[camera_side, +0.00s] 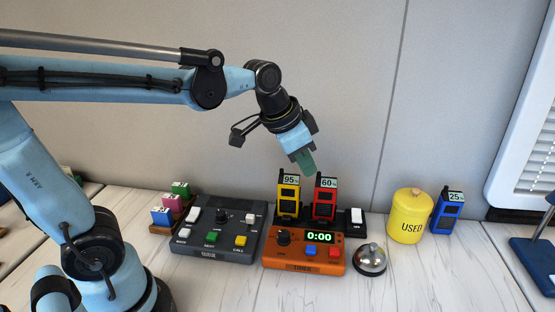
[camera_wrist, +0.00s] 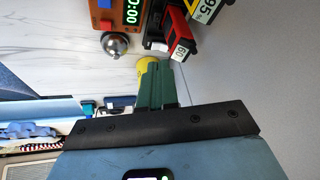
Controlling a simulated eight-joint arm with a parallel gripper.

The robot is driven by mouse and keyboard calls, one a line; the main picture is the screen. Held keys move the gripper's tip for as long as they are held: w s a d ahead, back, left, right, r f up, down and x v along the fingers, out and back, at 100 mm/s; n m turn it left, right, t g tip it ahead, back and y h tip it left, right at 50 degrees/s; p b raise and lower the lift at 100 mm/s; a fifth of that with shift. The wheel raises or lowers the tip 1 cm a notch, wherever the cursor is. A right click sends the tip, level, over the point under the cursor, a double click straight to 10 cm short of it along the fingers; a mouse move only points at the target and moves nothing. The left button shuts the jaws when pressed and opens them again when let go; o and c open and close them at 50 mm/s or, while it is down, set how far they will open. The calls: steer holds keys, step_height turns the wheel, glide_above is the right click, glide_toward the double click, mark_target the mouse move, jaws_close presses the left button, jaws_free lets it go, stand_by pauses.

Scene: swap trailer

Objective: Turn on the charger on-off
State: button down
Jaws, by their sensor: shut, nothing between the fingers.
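The black charger (camera_side: 340,224) stands behind the orange timer and holds a yellow device (camera_side: 289,196) reading 95% and a red device (camera_side: 325,199) reading 60%. The charger's on-off is a white switch (camera_side: 356,215) at its right end; its setting is too small to tell. My gripper (camera_side: 309,170) is shut and empty, in the air above and behind the red device, touching nothing. In the wrist view, its green fingers (camera_wrist: 155,70) point toward the charger end, with the red device (camera_wrist: 180,46) just beyond and the charger partly hidden.
An orange timer (camera_side: 304,262) reads 0:00. Near it are a bell (camera_side: 369,262), a yellow USED jar (camera_side: 409,230), a blue device (camera_side: 445,218) reading 25%, a grey button panel (camera_side: 205,258) and a block rack (camera_side: 160,230). A wall (camera_side: 350,80) stands behind. Front table space is free.

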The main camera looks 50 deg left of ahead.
steer(key=w+d+m+g, duration=0.2)
steer(key=w+m, duration=0.2)
steer(key=w, duration=0.6)
steer(key=shift+w+d+f+m+h, duration=0.15)
steer(key=shift+w+f+m+h, duration=0.1)
steer(key=shift+m+h, duration=0.15)
steer(key=shift+f, duration=0.1)
glide_toward(357, 210)
steer(key=x, duration=0.5)
steer(key=shift+w+d+f, duration=0.1)
steer(key=shift+d+f, duration=0.05)
steer(key=shift+d, duration=0.1)
steer(key=shift+w+a+f, duration=0.1)
steer(key=shift+f, duration=0.3)
